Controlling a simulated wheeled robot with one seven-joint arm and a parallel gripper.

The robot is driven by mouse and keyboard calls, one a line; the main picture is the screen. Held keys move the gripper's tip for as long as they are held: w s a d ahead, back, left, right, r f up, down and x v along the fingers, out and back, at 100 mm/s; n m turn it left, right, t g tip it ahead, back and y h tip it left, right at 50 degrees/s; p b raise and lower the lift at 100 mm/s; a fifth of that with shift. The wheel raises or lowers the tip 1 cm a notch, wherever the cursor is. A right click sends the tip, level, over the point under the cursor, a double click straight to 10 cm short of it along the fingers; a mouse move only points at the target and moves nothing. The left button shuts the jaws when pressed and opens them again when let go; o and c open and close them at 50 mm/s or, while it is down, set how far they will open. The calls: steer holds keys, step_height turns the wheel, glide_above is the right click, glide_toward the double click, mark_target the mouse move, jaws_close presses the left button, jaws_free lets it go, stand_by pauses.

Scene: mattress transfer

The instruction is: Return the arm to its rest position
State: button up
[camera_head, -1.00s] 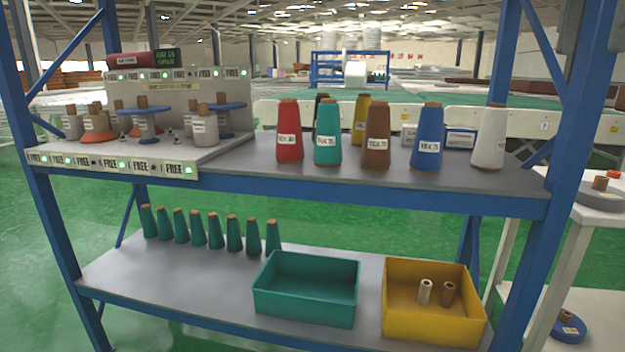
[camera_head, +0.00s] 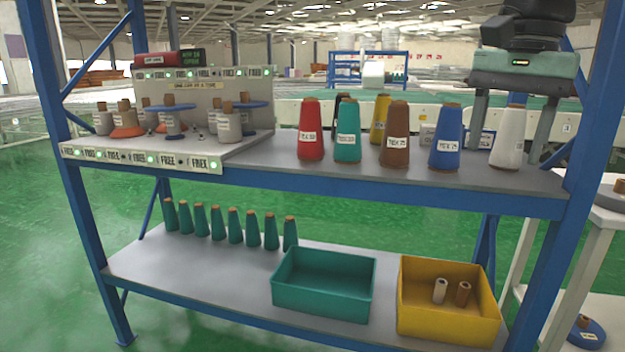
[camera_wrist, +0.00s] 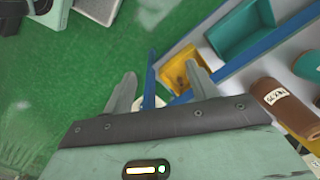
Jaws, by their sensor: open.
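My gripper (camera_head: 509,135) shows at the upper right in the head view, its green-grey body above the shelf and its two fingers pointing down, wide apart. The white cone (camera_head: 508,136) shows between the fingers in the picture; whether it lies between them in depth I cannot tell. In the wrist view my gripper (camera_wrist: 160,88) is open and empty, with green floor, a blue shelf post (camera_wrist: 149,82) and the yellow bin (camera_wrist: 176,72) beyond the fingers.
The blue-framed shelf (camera_head: 330,184) carries red, teal, brown, yellow and blue cones near my gripper. A spool rack (camera_head: 140,158) stands at left. Below are small green cones, a teal bin (camera_head: 322,300) and the yellow bin (camera_head: 445,325). A white side table (camera_head: 606,225) stands at right.

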steer(key=s+a+f+n, duration=0.4)
steer(key=a+f, duration=0.1)
steer(key=f, duration=0.2)
steer(key=s+a+f+n, duration=0.3)
steer(key=a+f+n, duration=0.1)
steer(key=a+f, duration=0.15)
steer(key=s+a+f+n, duration=0.1)
steer(key=s+f+n, duration=0.7)
steer(key=s+f, duration=0.4)
step_height(320, 180, up, 25)
steer(key=p, duration=2.5)
steer(key=shift+s+n+p, duration=0.25)
steer(key=shift+n+p, duration=0.05)
steer(key=shift+p, duration=0.1)
steer(key=shift+r, duration=0.1)
